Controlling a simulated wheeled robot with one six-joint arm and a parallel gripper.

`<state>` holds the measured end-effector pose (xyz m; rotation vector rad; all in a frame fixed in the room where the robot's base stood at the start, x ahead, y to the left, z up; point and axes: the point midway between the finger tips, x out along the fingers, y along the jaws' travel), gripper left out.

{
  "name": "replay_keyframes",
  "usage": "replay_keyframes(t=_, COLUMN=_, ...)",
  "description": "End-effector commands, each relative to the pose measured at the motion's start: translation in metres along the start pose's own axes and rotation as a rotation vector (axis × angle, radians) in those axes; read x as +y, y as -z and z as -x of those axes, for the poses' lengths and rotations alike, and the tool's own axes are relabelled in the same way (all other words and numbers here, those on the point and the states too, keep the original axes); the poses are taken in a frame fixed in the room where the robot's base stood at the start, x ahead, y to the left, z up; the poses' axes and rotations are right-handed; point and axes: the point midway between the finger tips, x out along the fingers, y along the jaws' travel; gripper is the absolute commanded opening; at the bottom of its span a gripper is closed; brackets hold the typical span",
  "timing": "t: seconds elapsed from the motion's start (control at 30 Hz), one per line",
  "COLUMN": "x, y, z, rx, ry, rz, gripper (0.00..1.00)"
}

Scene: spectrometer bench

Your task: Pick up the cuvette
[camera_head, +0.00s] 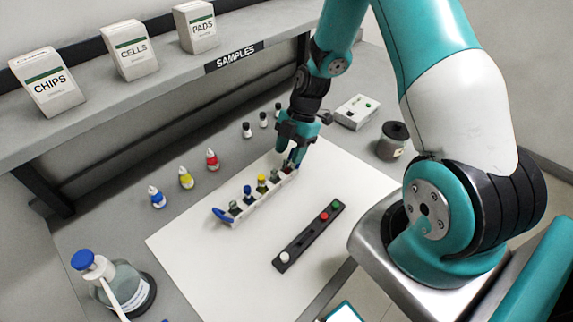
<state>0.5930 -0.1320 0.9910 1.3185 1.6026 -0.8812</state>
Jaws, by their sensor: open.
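A white rack (258,207) lies on the white mat and holds a row of several small cuvettes. One has a blue cap (247,190) and one a yellow cap (262,179). A cuvette with a reddish top (287,166) stands at the rack's far right end. My gripper (291,161) points down at that end, with its open fingers at or just above the reddish top. The fingers partly hide this cuvette, and I cannot tell whether they touch it. Which cuvette the task means is not clear.
A black strip (300,243) with red, green and white knobs lies right of the rack. Dropper bottles (186,178) stand to the left, a dark jar (392,140) to the right, a blue-capped wash bottle (120,284) at front left. A shelf (160,92) runs behind. The mat's front is clear.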

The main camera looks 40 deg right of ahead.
Motion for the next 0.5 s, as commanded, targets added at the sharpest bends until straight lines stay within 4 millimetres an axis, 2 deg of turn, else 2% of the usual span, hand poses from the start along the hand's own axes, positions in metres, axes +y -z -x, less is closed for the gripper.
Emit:
replay_keyframes(t=0.23, x=-0.002, y=0.002, z=-0.03, rx=0.001, ry=0.003, rz=0.0, gripper=0.47)
replay_keyframes(t=0.5, x=-0.001, y=0.001, z=-0.035, rx=0.0, ry=0.0, rz=0.0, gripper=0.47)
